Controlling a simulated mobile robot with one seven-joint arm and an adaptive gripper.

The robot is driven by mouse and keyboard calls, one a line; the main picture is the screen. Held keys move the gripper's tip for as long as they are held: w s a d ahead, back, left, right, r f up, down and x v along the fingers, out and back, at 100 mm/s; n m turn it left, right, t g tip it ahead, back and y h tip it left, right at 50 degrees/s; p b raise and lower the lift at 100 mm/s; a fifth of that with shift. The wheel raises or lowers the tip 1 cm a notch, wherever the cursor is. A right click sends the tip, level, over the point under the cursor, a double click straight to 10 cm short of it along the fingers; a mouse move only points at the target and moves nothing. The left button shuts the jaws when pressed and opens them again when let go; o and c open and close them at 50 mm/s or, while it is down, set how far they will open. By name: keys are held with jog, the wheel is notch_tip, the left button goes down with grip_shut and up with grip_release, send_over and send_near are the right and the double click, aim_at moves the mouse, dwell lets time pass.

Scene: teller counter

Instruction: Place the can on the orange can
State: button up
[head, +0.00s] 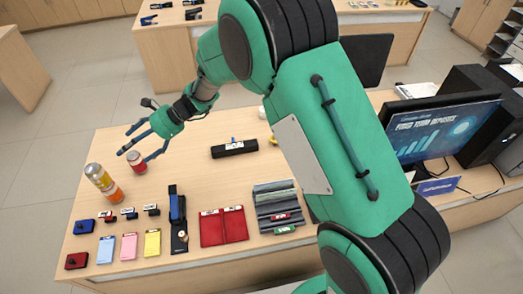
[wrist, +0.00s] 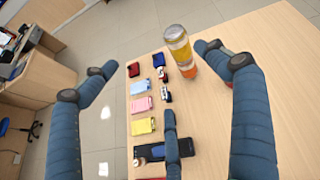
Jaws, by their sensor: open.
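A yellow-gold can (head: 98,175) stands on top of the orange can (head: 114,193) near the left edge of the counter. In the wrist view the yellow-gold can (wrist: 178,42) is above the orange can (wrist: 187,70), and the stack looks upright. A red can (head: 136,163) stands apart, to the right of the stack. My gripper (head: 138,148) is open, with its fingers spread above and around the red can in the head view; contact cannot be told.
Small staplers (head: 130,214), coloured pads (head: 129,246), a black-and-blue item (head: 178,220) and red folders (head: 223,227) line the front of the counter (head: 200,180). A black case (head: 234,149) lies mid-counter. A monitor (head: 440,130) stands at right.

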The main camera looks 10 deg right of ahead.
jog(key=s+d+r+n+t+h, duration=0.1)
jog(key=s+d+r+n, duration=0.1)
jog(key=s+d+r, duration=0.45)
jog(key=s+d+r+n+h, duration=0.1)
jog(key=d+r+n+h, duration=0.2)
jog(key=d, duration=0.6)
jog(key=s+d+r+n+t, duration=0.1)
jog(key=s+d+r+n, duration=0.1)
jog(key=s+d+r, duration=0.35)
jog(key=s+d+r+n+t+h, duration=0.1)
jog(key=s+d+n+h, duration=0.1)
jog(key=s+d, duration=0.4)
jog(key=s+d+r+n+t+h, duration=0.2)
jog(key=s+d, duration=0.4)
jog(key=d, duration=0.8)
jog(key=s+d+r+n+t+h, duration=0.1)
jog(key=s+d+h, duration=0.3)
jog(key=d, duration=0.5)
jog(key=s+r+n, duration=0.1)
jog(key=s, duration=0.1)
jog(key=shift+s+d+n+t, duration=0.3)
jog(key=shift+s+d+t, duration=0.1)
